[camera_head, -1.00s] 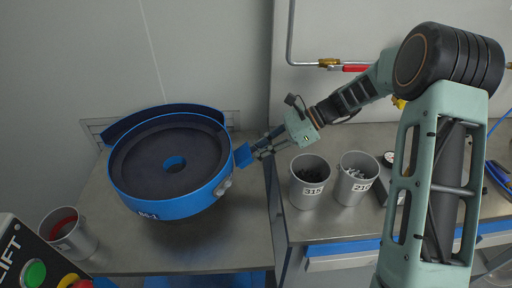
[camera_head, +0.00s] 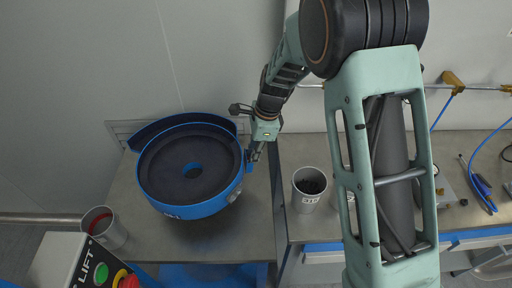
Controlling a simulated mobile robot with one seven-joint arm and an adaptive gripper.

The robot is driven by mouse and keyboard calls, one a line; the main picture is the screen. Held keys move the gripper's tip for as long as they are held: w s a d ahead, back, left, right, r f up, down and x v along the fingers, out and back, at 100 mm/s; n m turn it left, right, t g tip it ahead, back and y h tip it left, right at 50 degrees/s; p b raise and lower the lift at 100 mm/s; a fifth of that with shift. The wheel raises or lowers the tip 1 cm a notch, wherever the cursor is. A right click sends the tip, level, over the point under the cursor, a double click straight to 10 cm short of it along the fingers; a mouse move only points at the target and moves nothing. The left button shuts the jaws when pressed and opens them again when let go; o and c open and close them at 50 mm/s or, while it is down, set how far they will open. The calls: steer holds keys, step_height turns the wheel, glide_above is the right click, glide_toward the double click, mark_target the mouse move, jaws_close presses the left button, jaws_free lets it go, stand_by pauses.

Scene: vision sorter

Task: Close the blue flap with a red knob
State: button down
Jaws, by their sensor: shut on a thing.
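The blue sorter bowl (camera_head: 180,211) stands on the metal table, with a dark round inside. The small blue flap (camera_head: 248,167) is at the bowl's right rim, close against the wall; I cannot tell whether it is fully flush. My gripper (camera_head: 254,156) reaches down from above at the flap and is shut on it. The red knob does not show; the fingers may hide it.
A grey cup with dark parts (camera_head: 308,188) stands right of the bowl, and a second cup is mostly hidden behind my arm. A cup with red inside (camera_head: 104,228) stands at the left. A control box with buttons (camera_head: 85,262) is at the lower left.

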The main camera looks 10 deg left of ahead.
steer(key=shift+s+a+r+h+p, duration=0.1)
steer(key=shift+a+r+h+p, duration=0.2)
steer(key=shift+h+p, duration=0.3)
steer(key=shift+f+t, duration=0.1)
steer(key=shift+t, duration=0.2)
steer(key=c, duration=1.8)
jaws_free()
step_height(320, 180, up, 12)
steer(key=d, duration=0.1)
steer(key=shift+s, duration=0.2)
